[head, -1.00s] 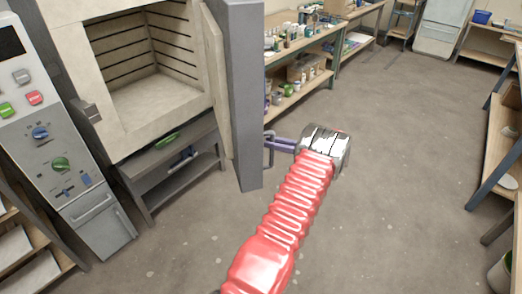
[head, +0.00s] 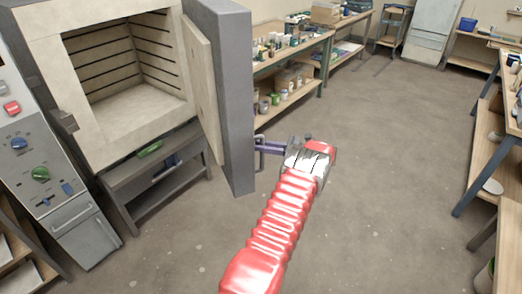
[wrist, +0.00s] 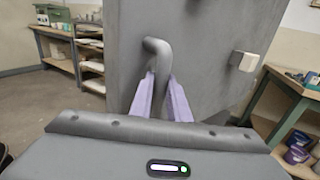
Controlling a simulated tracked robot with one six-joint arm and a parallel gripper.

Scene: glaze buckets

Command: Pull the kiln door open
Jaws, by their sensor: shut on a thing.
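The kiln (head: 45,45) stands at the left in the head view, its pale brick-lined chamber (head: 120,80) in plain sight. Its thick grey door (head: 228,90), with a pale inner lining (head: 202,85), stands swung well open at the chamber's right side. My gripper (head: 262,146) is at the door's outer face. In the wrist view the purple fingers (wrist: 164,100) are shut on the grey bent door handle (wrist: 158,48), one finger on each side of it. The handle's lower part is hidden between the fingers. The door's outer face (wrist: 205,50) fills the middle of that view.
Shelves with jars (head: 285,60) line the back wall behind the door. Wooden shelving (head: 490,140) runs along the right. The floor (head: 370,150) between is clear.

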